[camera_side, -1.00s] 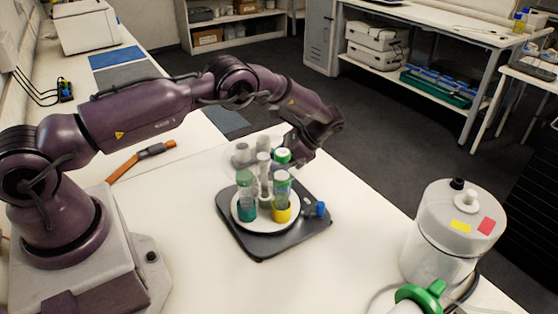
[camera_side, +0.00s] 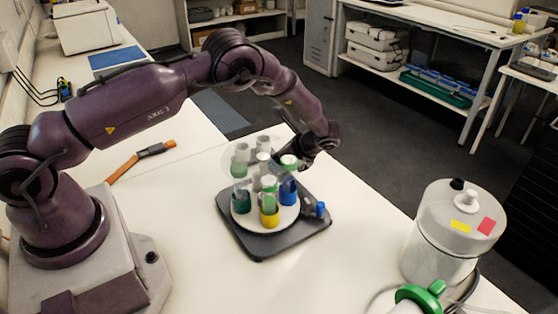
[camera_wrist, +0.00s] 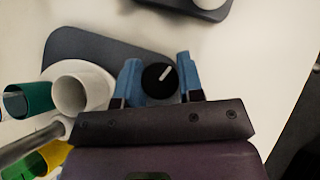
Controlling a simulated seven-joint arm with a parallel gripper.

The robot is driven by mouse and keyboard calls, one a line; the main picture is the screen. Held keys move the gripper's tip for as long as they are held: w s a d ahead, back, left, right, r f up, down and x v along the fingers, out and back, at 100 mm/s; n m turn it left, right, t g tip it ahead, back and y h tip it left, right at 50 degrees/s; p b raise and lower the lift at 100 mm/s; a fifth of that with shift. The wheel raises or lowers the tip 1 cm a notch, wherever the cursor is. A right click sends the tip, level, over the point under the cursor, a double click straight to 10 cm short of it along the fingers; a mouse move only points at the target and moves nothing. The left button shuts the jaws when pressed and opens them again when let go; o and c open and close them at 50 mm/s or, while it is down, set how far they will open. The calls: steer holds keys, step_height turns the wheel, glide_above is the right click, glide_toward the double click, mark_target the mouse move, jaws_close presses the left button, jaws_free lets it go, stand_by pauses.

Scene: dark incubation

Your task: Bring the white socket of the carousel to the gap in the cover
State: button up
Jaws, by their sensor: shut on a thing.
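The carousel is a round white turntable (camera_side: 248,219) on a dark base plate (camera_side: 262,246). In the wrist view a white, hollow cup (camera_wrist: 82,92), apparently the white socket, is just left of my gripper. My gripper (camera_wrist: 160,80) is shut on a black round knob (camera_wrist: 158,76) with a white mark.
An orange-handled tool (camera_side: 135,163) lies at the left. The table front is clear.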

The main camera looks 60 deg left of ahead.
stand_by(0.3)
steer(key=o, duration=0.9)
steer(key=v, duration=1.3)
